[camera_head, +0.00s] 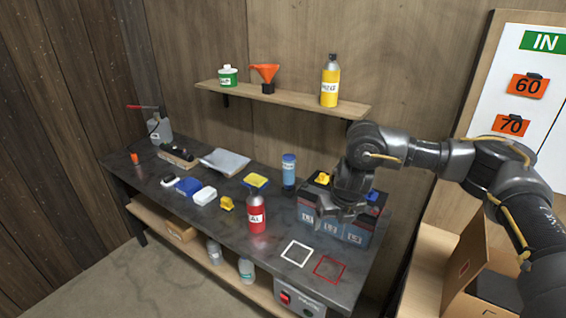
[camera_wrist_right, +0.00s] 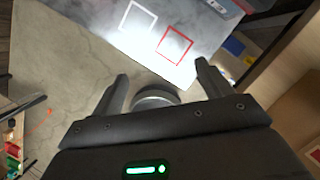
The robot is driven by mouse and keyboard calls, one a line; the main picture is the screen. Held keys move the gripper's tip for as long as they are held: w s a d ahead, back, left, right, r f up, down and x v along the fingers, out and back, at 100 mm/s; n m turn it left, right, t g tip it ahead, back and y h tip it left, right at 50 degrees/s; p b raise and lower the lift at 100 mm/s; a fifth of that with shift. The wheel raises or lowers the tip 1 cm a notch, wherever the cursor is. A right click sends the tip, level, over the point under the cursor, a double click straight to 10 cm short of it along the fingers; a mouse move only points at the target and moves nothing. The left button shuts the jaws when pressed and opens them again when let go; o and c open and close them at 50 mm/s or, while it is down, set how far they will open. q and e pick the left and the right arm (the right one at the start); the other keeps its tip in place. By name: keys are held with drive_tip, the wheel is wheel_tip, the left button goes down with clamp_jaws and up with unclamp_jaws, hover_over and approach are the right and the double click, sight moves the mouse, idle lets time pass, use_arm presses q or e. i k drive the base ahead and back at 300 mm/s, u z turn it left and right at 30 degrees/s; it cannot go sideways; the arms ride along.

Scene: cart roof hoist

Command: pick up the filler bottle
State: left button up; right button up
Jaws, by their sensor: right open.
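No bottle carries a label that I can read as filler, so I cannot tell which one it is. A red bottle (camera_head: 257,212) with a white label stands upright on the dark bench (camera_head: 205,222). A blue bottle (camera_head: 289,170) stands behind it, and a yellow bottle (camera_head: 330,84) stands on the wall shelf (camera_head: 290,97).
White (camera_head: 297,253) and red (camera_head: 329,269) square outlines mark the bench's near right; that part is bare. Clear bottles (camera_head: 246,268) stand on the lower shelf. An open carton (camera_head: 480,275) stands right.

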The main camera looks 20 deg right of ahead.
sight(289, 160)
drive_tip(key=i, duration=1.4)
